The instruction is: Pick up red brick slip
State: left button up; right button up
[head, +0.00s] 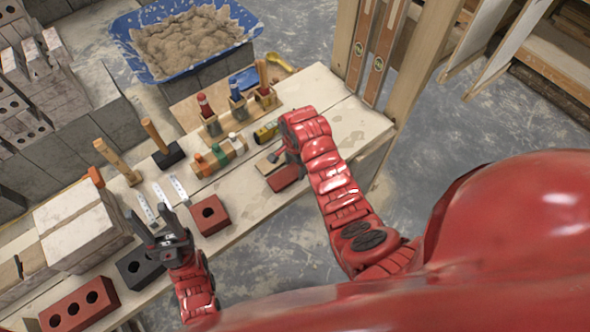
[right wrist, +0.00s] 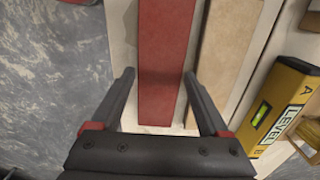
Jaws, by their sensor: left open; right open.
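The red brick slip (head: 287,179) lies on the wooden bench near its front edge, below my right gripper (head: 286,160) in the head view. In the right wrist view the slip (right wrist: 164,62) is a long flat red strip, its near end showing between the two fingers. My right gripper (right wrist: 160,76) is open and empty, one finger on each side of the slip in the picture; I cannot tell how far above it they are. A tan slip (right wrist: 226,50) lies beside it on the right. My left gripper (head: 154,222) is open and empty near the left bricks.
A yellow level (right wrist: 282,105) lies right of the tan slip. Red bricks (head: 209,214), a dark brick (head: 134,267) and hammers (head: 162,145) occupy the bench's left part. A wooden rack (head: 238,110) holds tools behind. The bench's right end (head: 355,125) is clear.

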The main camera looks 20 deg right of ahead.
jog(key=shift+f, duration=0.5)
jog(key=shift+c, duration=0.3)
grip_shut()
jog(key=shift+r, duration=0.1)
